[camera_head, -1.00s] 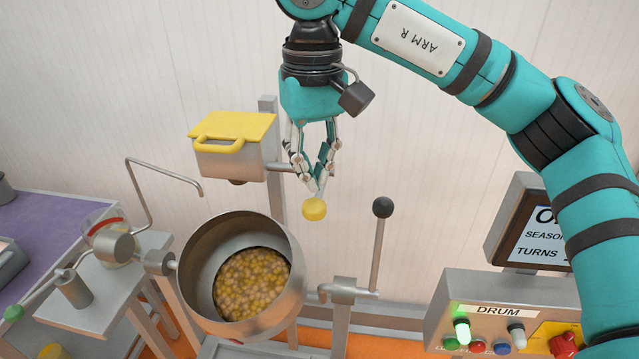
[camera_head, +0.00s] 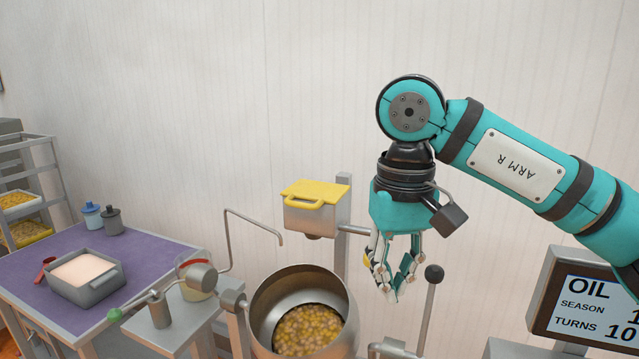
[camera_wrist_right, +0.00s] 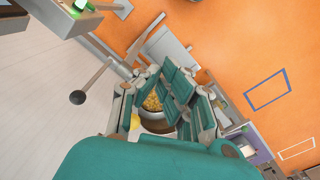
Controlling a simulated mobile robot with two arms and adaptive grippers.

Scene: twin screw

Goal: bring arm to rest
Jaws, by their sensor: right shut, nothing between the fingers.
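My right gripper (camera_head: 388,292) hangs fingers down, shut and empty, in front of the wall. In the head view it shows to the right of the metal drum (camera_head: 345,300) and partly covers a yellow knob (camera_head: 367,262). My right arm reaches in from the right edge. In the right wrist view the shut fingers (camera_wrist_right: 172,100) cover part of the drum, and yellow-brown pieces (camera_wrist_right: 152,102) show between them. My left gripper is not in view.
A yellow-lidded hopper (camera_head: 316,215) stands behind the drum. A black-knobbed lever (camera_head: 432,274) rises close to my right fingers. A display (camera_head: 585,310) reading OIL stands at right. A purple table (camera_head: 150,262) with a tray (camera_head: 100,288) is at left.

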